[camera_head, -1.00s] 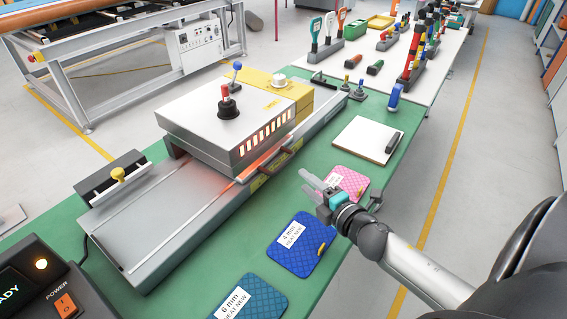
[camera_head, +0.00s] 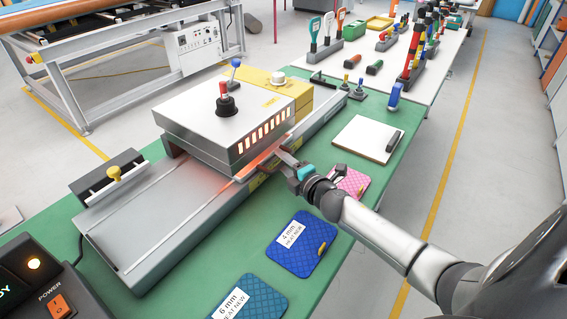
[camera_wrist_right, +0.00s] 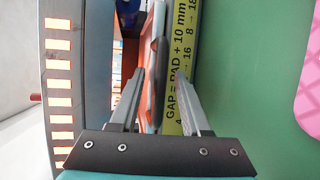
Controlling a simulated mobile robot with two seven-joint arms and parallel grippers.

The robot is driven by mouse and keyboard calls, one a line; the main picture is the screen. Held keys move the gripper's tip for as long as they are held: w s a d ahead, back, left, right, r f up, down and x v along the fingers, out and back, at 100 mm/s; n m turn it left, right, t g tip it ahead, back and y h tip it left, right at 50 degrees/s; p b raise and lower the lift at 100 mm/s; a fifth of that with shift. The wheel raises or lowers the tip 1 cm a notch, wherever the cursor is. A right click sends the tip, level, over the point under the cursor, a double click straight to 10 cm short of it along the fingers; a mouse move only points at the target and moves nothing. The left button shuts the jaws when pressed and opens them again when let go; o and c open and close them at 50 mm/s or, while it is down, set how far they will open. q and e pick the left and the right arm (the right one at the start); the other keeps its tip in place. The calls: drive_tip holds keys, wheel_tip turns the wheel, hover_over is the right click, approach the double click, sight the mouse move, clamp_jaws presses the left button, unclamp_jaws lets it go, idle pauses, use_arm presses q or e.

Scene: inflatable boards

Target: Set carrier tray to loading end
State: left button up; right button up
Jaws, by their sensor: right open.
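A long grey machine bed (camera_head: 150,225) with rails lies on the green bench, under a box-shaped heater (camera_head: 195,118) with glowing slots. The carrier tray is mostly hidden under the heater, and I cannot make out its outline. My right gripper (camera_head: 284,156) is at the bed's near side, by the heater's front edge. In the right wrist view the open fingers (camera_wrist_right: 160,76) stand on either side of a dark upright bar (camera_wrist_right: 161,60), probably a handle. I cannot tell whether they touch it. My left gripper is not in view.
A yellow scale strip (camera_wrist_right: 181,75) runs beside the bar. A pink pad (camera_head: 352,183), a blue 4 mm pad (camera_head: 300,246) and a teal 6 mm pad (camera_head: 252,298) lie on the green bench (camera_head: 190,297).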

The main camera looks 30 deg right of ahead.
drive_tip(key=shift+c, duration=0.4)
clamp_jaws()
idle(1.1)
